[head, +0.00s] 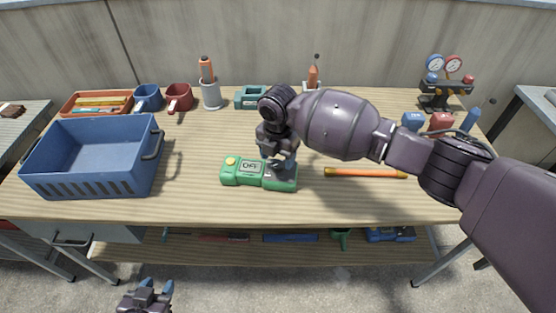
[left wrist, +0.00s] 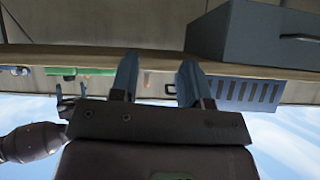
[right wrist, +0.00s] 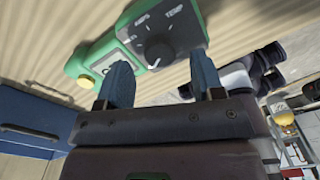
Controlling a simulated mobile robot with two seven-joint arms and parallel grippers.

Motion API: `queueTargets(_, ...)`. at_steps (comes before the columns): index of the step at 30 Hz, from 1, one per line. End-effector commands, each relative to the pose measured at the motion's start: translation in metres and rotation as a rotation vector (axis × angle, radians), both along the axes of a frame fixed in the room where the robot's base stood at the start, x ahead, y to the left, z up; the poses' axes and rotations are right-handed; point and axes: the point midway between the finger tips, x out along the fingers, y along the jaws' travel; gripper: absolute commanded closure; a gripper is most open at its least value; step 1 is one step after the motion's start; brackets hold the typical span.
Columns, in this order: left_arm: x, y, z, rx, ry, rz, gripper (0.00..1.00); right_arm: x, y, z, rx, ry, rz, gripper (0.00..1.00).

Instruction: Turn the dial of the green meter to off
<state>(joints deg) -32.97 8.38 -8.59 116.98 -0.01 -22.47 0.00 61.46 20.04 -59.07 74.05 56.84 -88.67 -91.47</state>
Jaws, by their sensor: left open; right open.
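The green meter (head: 231,177) lies on the workbench, with a yellow button and a small display whose text looks like OFF. In the right wrist view the meter (right wrist: 108,52) shows its dark round dial (right wrist: 157,52), with AMPS and TEMP labels beside it. I cannot tell surely where the dial points. My right gripper (head: 283,166) is over the meter's right end and hides the dial in the head view. Its open fingers (right wrist: 162,68) are close to the dial, one on either side; contact is unclear. My left gripper (head: 152,287) is open and empty in front of the bench.
A blue crate (head: 95,185) fills the bench's left side. An orange stick (head: 365,173) lies right of the meter. Mugs (head: 179,97), a teal object (head: 250,97) and a gauge set (head: 444,90) stand along the back. The wood left of the meter is clear.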

Motion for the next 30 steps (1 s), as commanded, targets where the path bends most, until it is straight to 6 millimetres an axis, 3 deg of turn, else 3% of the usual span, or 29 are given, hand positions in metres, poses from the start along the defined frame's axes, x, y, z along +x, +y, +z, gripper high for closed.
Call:
queueTargets(6, 0.001, 0.001, 0.007, 0.000, -0.007, 0.002, 0.57, 0.001, 0.000, 0.045, 0.002, -0.005, 0.002, 0.39)
queueTargets(12, -0.004, 0.002, 0.004, 0.000, 0.006, 0.004, 0.57, 0.001, 0.000, 0.072, 0.000, -0.004, 0.000, 0.39)
queueTargets(18, -0.005, 0.002, 0.003, 0.001, 0.009, 0.005, 0.57, 0.000, 0.000, 0.084, 0.000, -0.001, 0.000, 0.39)
queueTargets(30, -0.004, 0.001, 0.005, -0.002, 0.004, 0.006, 0.57, 0.000, 0.000, 0.085, 0.000, -0.001, 0.001, 0.39)
